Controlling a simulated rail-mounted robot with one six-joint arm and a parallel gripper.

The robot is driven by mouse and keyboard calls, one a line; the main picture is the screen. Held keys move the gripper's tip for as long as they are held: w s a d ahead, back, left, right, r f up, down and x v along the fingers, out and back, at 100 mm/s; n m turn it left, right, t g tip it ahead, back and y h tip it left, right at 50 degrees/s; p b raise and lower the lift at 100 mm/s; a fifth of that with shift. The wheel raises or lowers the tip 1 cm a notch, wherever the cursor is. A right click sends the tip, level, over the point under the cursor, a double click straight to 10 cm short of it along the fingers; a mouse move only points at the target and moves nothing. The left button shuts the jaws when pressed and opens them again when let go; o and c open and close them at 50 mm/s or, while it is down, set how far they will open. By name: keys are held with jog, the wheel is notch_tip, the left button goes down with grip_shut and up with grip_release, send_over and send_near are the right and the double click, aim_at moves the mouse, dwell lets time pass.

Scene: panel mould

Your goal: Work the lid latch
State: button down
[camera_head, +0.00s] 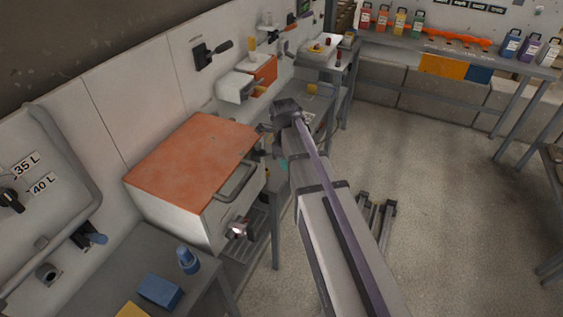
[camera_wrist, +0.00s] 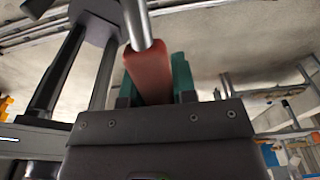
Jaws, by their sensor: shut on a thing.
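In the wrist view my gripper (camera_wrist: 154,72) has its green fingers closed on both sides of a red-brown handle (camera_wrist: 151,78) on a metal rod. I cannot tell for sure whether this handle belongs to the lid latch. In the head view a pale box with an orange lid (camera_head: 192,158) stands at left centre, its lid down. A grey bar handle (camera_head: 238,181) and a small shiny knob (camera_head: 237,230) are on its front. A bit of green of my gripper (camera_head: 283,164) shows just right of the box. My arm hides most of it and what it holds.
A blue block (camera_head: 160,290) and a blue knobbed piece (camera_head: 187,260) lie on the near grey bench. A black wall lever (camera_head: 210,54) is above the box. Shelves with coloured bottles (camera_head: 400,22) line the back. The floor (camera_head: 440,170) at right is mostly clear.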

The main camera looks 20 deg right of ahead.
jog(key=shift+w, duration=0.1)
jog(key=c, duration=0.9)
grip_release()
jog(key=shift+r, duration=0.1)
jog(key=r+p, duration=0.7)
jog(key=a+r+p, duration=0.1)
jog(key=r+p, duration=0.3)
jog(key=shift+w, duration=0.35)
jog(key=shift+f, duration=0.15)
jog(key=shift+d, duration=0.1)
